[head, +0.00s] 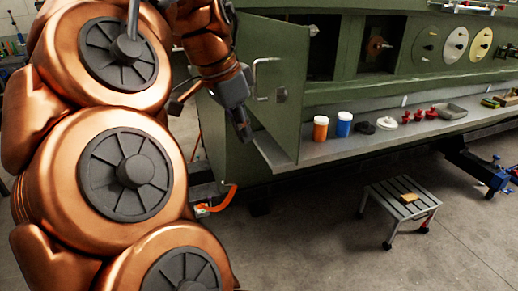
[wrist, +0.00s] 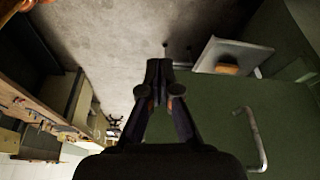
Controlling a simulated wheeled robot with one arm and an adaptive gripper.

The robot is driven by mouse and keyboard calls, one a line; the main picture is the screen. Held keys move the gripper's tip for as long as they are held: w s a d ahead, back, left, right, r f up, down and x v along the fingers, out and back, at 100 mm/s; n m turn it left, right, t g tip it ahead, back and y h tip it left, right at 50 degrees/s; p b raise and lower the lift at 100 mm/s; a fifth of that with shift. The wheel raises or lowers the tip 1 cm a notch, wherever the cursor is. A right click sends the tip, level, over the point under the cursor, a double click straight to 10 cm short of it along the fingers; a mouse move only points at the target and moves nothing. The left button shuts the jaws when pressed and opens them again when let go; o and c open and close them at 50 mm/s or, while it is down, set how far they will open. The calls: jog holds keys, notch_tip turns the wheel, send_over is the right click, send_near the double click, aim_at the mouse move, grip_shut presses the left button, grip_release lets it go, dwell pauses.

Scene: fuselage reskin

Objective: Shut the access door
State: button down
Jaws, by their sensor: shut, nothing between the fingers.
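The green access door (head: 272,86) stands swung open from the green fuselage, with a metal bar handle (head: 262,78) on its face. In the wrist view the door's green face (wrist: 215,120) fills the lower right, and the handle (wrist: 255,138) is at the right. My gripper (head: 244,132) is to the left of the door in the head view, below the handle's level, pointing down. Its fingers (wrist: 158,68) are closed together and hold nothing. They are apart from the handle. I cannot tell whether they touch the door face.
A grey shelf (head: 385,143) along the fuselage holds an orange container (head: 320,128), a blue container (head: 343,124) and several small red parts. A step stool (head: 402,199) with a tan block stands on the floor. Concrete floor below is mostly open.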

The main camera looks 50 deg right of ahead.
jog(key=s+d+f+m+g+b, duration=0.1)
jog(key=s+d+f, duration=0.3)
jog(key=d+f, duration=0.4)
jog(key=shift+d+f+m, duration=0.15)
jog(key=shift+d+m, duration=0.3)
jog(key=shift+m, duration=0.15)
dwell(0.5)
dwell(0.4)
